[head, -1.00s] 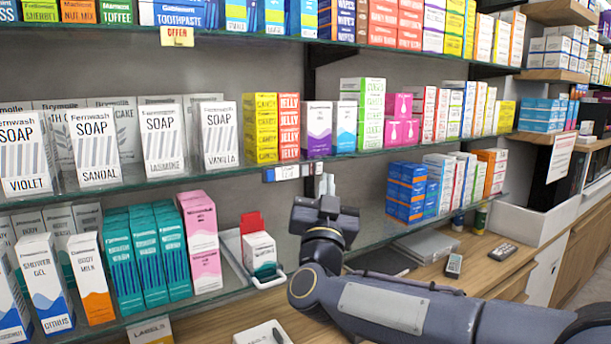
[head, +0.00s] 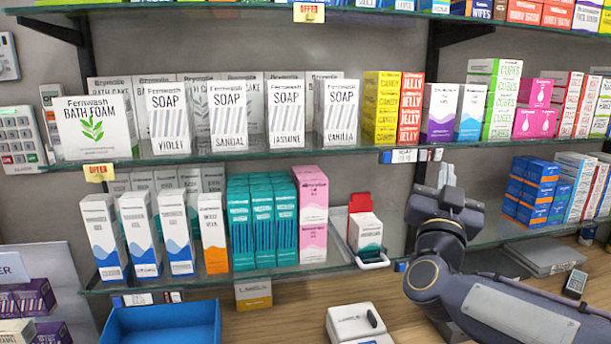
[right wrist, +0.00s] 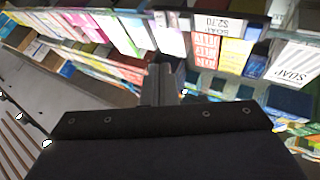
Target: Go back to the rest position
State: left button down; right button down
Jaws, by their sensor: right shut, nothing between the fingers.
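My right gripper (head: 447,174) is raised in front of the shelves, its fingers pointing up near the edge of the middle glass shelf. It is shut and empty. In the right wrist view the closed fingers (right wrist: 158,84) show at the middle, with blurred, tilted shelf boxes beyond them. My right arm comes in from the lower right of the head view. My left gripper does not show.
Glass shelves (head: 250,153) hold soap boxes (head: 168,112), candy boxes (head: 381,105) and teal boxes (head: 262,220). A small tray with a white box (head: 364,229) sits right of the pink boxes. A blue bin (head: 160,324) and a white device (head: 352,322) are on the wooden counter below.

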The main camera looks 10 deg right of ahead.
jog(key=s+a+f+n+g+y, duration=0.2)
jog(key=s+a+f+n+y, duration=0.2)
jog(key=f+y, duration=0.35)
jog(key=s+a+f+n+g+y, duration=0.35)
jog(key=f+y, duration=0.25)
jog(key=f, duration=0.2)
jog(key=s+a+f+g+y, duration=0.2)
jog(key=s+f+g, duration=0.7)
jog(key=s+f, duration=0.8)
jog(key=s+a, duration=0.1)
jog(key=s, duration=0.1)
jog(key=shift+s+f+m, duration=0.15)
jog(key=shift+s+m, duration=0.15)
jog(key=shift+m, duration=0.05)
dwell(3.0)
